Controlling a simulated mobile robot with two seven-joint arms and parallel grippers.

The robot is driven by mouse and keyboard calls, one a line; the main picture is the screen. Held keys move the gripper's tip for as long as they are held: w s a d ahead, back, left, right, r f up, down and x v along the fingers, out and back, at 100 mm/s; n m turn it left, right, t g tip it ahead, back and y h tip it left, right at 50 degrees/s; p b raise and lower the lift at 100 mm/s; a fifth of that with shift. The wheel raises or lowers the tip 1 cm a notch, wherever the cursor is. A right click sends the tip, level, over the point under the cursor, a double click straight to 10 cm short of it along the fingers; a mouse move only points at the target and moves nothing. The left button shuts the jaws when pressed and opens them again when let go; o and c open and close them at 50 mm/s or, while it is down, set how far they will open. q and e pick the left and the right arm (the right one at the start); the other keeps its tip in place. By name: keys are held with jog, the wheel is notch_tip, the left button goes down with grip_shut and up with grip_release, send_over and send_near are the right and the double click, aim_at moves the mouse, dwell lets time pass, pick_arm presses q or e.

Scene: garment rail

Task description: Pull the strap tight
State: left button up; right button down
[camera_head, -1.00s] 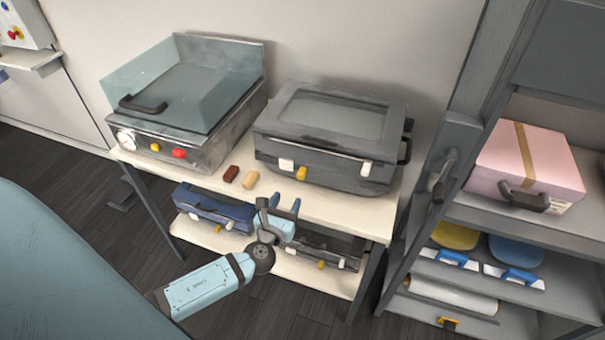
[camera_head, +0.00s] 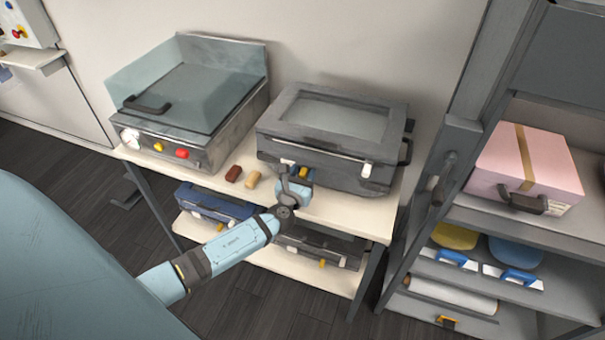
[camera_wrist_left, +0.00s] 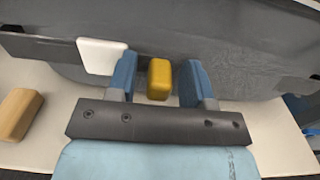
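A tan band, the only thing here that looks like a strap, runs over the pink box (camera_head: 540,165) on the right shelf; I point at the band (camera_head: 524,150). A dark handle (camera_head: 526,203) sits at its front. My left gripper (camera_head: 296,177) is at the front of the grey lidded case (camera_head: 340,125) on the table, far left of the box. In the left wrist view its blue fingers (camera_wrist_left: 158,85) are open, one on each side of a yellow tab (camera_wrist_left: 159,78) on the case front, with gaps visible beside it. My right gripper is not in view.
A white tab (camera_wrist_left: 102,57) is close left of the fingers. A glass-shielded griddle (camera_head: 185,100) stands further left. A blue case (camera_head: 215,205) sits on the lower shelf.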

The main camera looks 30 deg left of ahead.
aim_at(339, 176)
pick_arm(q)
grip_shut()
jog(key=d, duration=0.3)
jog(key=w+d, duration=0.1)
jog(key=d, duration=0.2)
jog(key=w+d, duration=0.1)
jog(key=d, duration=0.2)
jog(key=shift+w+d, duration=0.2)
jog(key=shift+d, duration=0.05)
jog(key=shift+a, duration=0.15)
jog(key=shift+o, duration=0.7)
grip_release()
jog(key=shift+s, duration=0.1)
jog(key=b+v, duration=0.2)
jog(key=v, duration=1.1)
jog(key=shift+s, duration=0.35)
